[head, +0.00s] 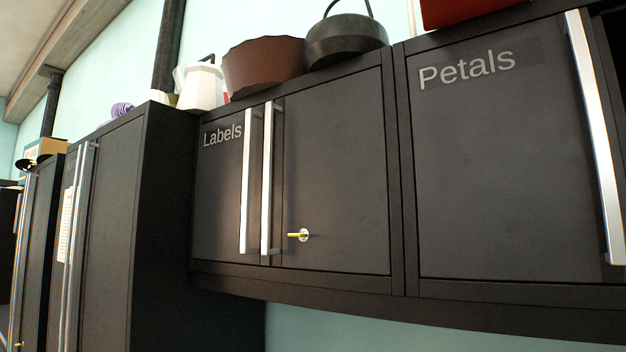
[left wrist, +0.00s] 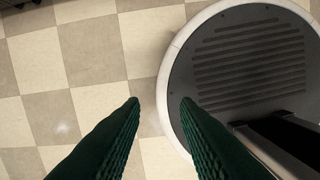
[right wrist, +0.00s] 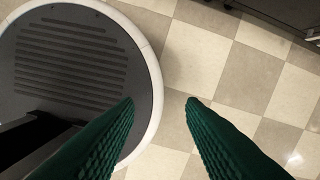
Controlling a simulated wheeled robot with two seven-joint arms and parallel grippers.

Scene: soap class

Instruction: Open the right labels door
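The Labels cabinet shows in the head view with two dark doors, both shut. The left door (head: 222,210) carries the word Labels. The right labels door (head: 340,170) has a long vertical silver handle (head: 267,180) at its left edge and a yellow key (head: 298,236) in a round lock low down. The left door's silver handle (head: 247,180) stands beside it. My left gripper (left wrist: 160,102) is open and empty above the floor in the left wrist view. My right gripper (right wrist: 160,102) is open and empty above the floor in the right wrist view. Neither gripper shows in the head view.
The Petals door (head: 500,170) adjoins on the right, with its own silver handle (head: 597,140). A tall dark cabinet (head: 110,220) stands at the left. A brown pot (head: 262,66), a dark pot (head: 345,40) and a white jug (head: 201,86) sit on top. Checkered floor (left wrist: 90,50) surrounds my base.

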